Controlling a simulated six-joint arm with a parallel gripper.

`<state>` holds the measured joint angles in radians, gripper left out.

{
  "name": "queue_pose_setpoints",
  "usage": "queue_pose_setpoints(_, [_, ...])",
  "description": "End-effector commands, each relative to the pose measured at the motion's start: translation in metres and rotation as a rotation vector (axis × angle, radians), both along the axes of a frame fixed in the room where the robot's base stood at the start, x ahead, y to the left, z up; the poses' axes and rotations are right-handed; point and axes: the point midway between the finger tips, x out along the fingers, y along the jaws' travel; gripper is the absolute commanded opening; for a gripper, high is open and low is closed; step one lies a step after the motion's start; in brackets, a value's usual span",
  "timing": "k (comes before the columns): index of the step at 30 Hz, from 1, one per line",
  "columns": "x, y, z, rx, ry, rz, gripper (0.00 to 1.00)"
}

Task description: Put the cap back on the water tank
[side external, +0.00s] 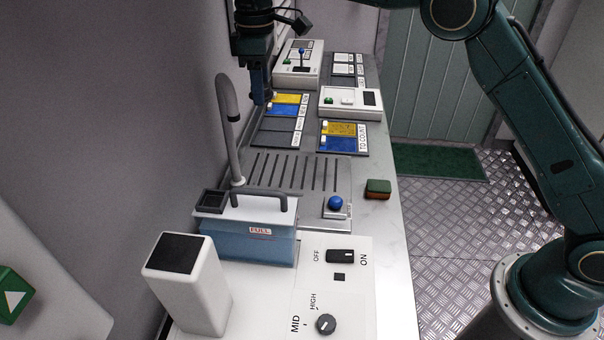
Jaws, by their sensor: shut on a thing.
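The water tank (255,248) is a translucent blue box with a pale top, a grey carry handle (265,197) and a "FULL" label, at the left front of the counter. A dark square with a grey rim (212,201) sits at its top left; I cannot tell whether it is an opening or a cap. I cannot pick out a separate cap. My gripper (262,98) points down at the back left, over or beside the yellow and blue rack, well away from the tank. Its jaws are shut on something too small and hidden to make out.
A grey curved tap (229,125) rises behind the tank, beside a slotted drain board (292,172). A white block with a black top (187,285) stands in front. A green and red block (378,188) lies on the right. Racks and white devices (350,103) fill the back.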

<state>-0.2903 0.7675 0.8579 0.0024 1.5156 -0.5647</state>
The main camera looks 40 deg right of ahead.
Motion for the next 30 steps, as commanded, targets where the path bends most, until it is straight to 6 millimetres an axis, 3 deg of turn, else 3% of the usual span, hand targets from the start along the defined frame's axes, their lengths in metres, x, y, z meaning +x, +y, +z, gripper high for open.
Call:
queue_pose_setpoints(9, [-0.006,0.029,0.041,0.001,-0.002,0.141,0.22])
queue_pose_setpoints(21, [-0.064,0.131,0.088,0.001,-0.001,0.312,0.22])
queue_pose_setpoints(24, [-0.081,0.151,0.098,0.001,-0.002,0.351,0.22])
queue_pose_setpoints(30, [-0.103,0.172,0.111,0.001,-0.001,0.396,0.22])
